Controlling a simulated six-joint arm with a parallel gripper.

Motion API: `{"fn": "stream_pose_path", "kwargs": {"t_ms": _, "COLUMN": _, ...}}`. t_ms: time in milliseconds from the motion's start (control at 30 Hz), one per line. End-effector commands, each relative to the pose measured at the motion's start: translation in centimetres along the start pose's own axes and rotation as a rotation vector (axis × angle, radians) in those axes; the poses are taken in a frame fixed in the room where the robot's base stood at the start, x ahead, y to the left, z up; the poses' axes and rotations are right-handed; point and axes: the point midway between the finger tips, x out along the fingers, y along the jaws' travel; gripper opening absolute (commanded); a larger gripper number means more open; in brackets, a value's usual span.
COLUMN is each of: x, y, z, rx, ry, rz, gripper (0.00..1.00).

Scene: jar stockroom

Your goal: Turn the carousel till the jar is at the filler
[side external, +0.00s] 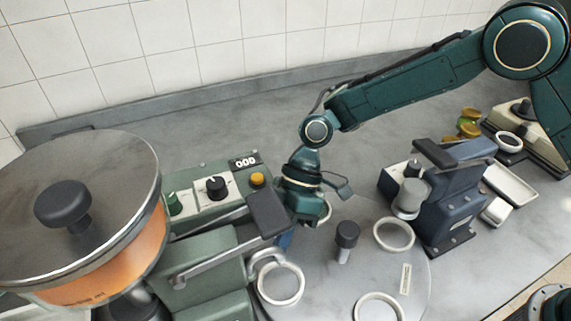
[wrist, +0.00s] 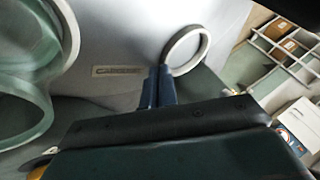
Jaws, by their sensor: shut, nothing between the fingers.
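The carousel (side external: 330,285) is a grey disc on the bench with several white rings and a dark upright knob (side external: 346,240). Its label plate (wrist: 120,71) shows in the wrist view. My gripper (side external: 285,241) is shut and empty at the carousel's back-left side, partly hidden by the filler's lever. In the wrist view its blue fingers (wrist: 159,72) point at the disc, close beside a white ring (wrist: 187,50); I cannot tell if they touch it. Greenish see-through round shapes (wrist: 25,105) at the wrist view's left may be the jar. The green filler (side external: 215,265) stands left of the carousel.
A large orange hopper with a steel lid (side external: 95,190) fills the left. A dark lever handle (side external: 268,213) juts towards my gripper. A blue press (side external: 450,205) stands right of the carousel, with white trays (side external: 510,182) beyond.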

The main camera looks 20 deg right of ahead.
Motion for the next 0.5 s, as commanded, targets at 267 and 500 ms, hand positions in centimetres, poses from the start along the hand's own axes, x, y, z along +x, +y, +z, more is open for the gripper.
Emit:
{"fn": "stream_pose_path", "kwargs": {"t_ms": 267, "x": 0.16, "y": -0.17, "z": -0.09, "rx": -0.017, "ry": -0.009, "rz": -0.009, "gripper": 0.00}}
{"fn": "stream_pose_path", "kwargs": {"t_ms": 500, "x": 0.33, "y": -0.40, "z": -0.13, "rx": -0.035, "ry": -0.020, "rz": -0.020, "gripper": 0.00}}
